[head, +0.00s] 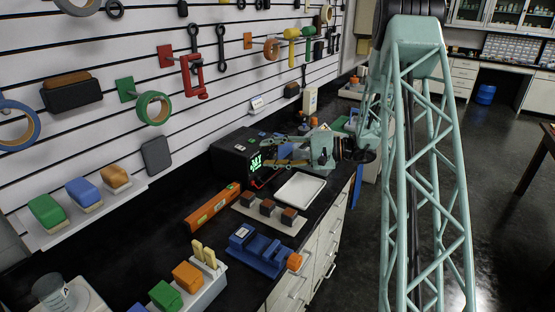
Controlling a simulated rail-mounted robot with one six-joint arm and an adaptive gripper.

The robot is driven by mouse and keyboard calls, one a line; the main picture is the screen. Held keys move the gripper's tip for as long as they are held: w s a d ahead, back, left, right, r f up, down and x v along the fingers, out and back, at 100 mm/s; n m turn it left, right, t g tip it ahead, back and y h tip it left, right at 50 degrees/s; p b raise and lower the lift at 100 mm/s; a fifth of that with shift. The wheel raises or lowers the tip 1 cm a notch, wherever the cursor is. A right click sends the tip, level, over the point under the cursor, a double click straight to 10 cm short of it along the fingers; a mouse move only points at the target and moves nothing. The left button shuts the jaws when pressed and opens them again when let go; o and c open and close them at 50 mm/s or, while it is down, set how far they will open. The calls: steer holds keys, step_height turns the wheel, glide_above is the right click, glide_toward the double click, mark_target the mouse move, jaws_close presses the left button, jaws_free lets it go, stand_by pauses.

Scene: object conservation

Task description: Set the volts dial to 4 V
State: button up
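A black box with a lit green display (254,164) stands on the dark bench against the wall. It looks like the power supply. The green digits are too small to read surely. My gripper (267,153) is in front of the right part of this box, pointing left toward its face. Its two fingers look spread apart, with nothing clearly between them. The volts dial cannot be made out; the gripper covers part of the box's front. Whether the fingers touch the box cannot be told.
A white tray (299,187) lies just below my gripper. An orange level (212,208), a pale board with several dark blocks (268,208) and a blue vise-like tool (259,251) lie nearer. Tools hang on the slatted wall (230,75). The floor at right is open.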

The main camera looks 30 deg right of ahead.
mark_target(275, 157)
steer(key=w+d+f+m+t+h, duration=0.1)
steer(key=d+f+t, duration=0.1)
steer(key=d+f, duration=0.2)
steer(key=w+d+f+m+t+h, duration=0.1)
steer(key=d+f, duration=0.3)
steer(key=d, duration=0.4)
steer(key=d+f+m+t+h, duration=0.1)
steer(key=d+f+t, duration=0.1)
steer(key=d+f, duration=0.3)
steer(key=shift+w+d+m+t, duration=0.3)
steer(key=shift+w+d+m, duration=0.1)
steer(key=shift+d, duration=0.2)
steer(key=shift+x, duration=6.9)
steer(key=shift+w+d+f, duration=0.1)
steer(key=shift+f, duration=0.1)
steer(key=c, duration=0.9)
